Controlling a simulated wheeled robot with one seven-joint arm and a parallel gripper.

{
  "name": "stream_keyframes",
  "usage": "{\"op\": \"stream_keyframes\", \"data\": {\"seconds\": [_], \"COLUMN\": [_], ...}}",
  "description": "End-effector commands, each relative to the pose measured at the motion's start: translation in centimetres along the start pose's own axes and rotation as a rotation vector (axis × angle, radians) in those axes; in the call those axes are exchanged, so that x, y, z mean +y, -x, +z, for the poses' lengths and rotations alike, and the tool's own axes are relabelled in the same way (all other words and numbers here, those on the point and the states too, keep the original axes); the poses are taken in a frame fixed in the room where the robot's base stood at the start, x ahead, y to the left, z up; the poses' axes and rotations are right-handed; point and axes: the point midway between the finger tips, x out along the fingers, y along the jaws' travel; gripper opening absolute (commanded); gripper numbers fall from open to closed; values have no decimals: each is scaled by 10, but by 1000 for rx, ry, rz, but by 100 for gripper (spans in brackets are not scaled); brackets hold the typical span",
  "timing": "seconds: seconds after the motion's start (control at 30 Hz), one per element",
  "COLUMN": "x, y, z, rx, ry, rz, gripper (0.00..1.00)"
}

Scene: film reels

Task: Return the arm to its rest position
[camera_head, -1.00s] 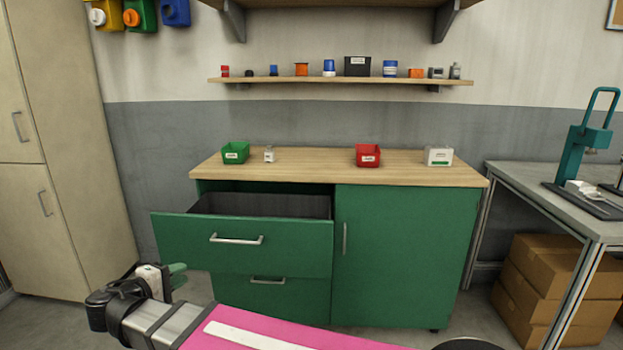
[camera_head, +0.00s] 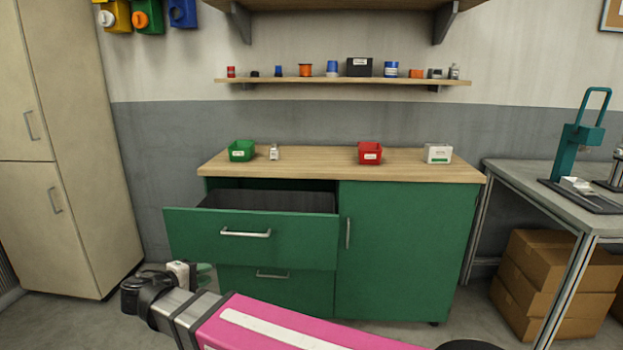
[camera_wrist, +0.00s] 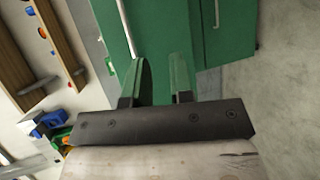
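My gripper (camera_wrist: 160,78) shows in the wrist view with its two green fingers apart and nothing between them. Beyond the fingers is the green cabinet front. In the head view my gripper (camera_head: 203,270) is at the lower left, in front of the cabinet's lower drawer and partly hidden by my own wrist. My pink arm stretches across the bottom of that view. The green cabinet (camera_head: 405,255) stands in the middle, with its upper drawer (camera_head: 200,236) pulled open.
On the cabinet's wooden top are a green bin (camera_head: 242,150), a small white-grey item (camera_head: 274,153), a red bin (camera_head: 370,153) and a white box (camera_head: 438,153). A shelf (camera_head: 340,81) with small items hangs above. A grey workbench (camera_head: 530,185) and cardboard boxes (camera_head: 545,285) stand right.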

Motion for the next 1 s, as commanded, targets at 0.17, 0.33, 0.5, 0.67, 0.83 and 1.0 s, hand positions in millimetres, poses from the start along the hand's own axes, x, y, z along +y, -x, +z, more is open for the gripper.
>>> {"op": "stream_keyframes", "data": {"seconds": [0.17,0.33,0.5,0.67,0.83,1.0], "x": [-8,-21,-35,-49,-64,-78], "y": [-45,-102,-155,-199,-241,-278], "z": [13,34,59,86,117,150], "rx": [-51,-117,-182,-240,-298,-352], "ry": [-6,-26,-62,-110,-176,-257], "rz": [-83,-204,-329,-446,-567,-684], "gripper": [22,22,22,22,22,22]}}
